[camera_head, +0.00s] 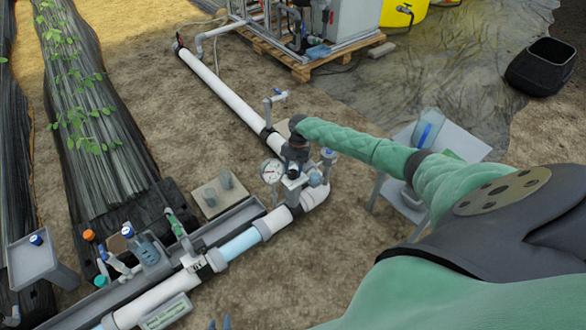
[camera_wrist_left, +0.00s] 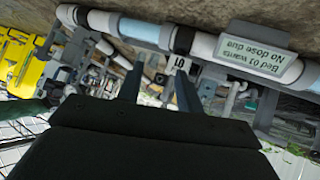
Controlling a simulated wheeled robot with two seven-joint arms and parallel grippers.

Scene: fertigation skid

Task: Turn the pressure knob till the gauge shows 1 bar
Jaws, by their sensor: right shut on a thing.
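The round white pressure gauge (camera_head: 271,170) stands beside the valve body on the white pipe; its needle is too small to read. My right arm reaches in from the right, and its gripper (camera_head: 296,146) is shut at the top of the valve body, on what appears to be the pressure knob. The knob itself is mostly hidden by the gripper. My left gripper (camera_wrist_left: 158,88) shows in the left wrist view with its two dark fingers apart and nothing visible between them. In the head view I cannot clearly make it out.
White pipe (camera_head: 215,85) runs from the skid on a wooden pallet (camera_head: 301,70). A small valve (camera_head: 275,97) stands on the pipe behind my right gripper. A grey stand (camera_head: 461,142) is at the right. In the left wrist view a label plate (camera_wrist_left: 258,64) hangs upside down on the pipe.

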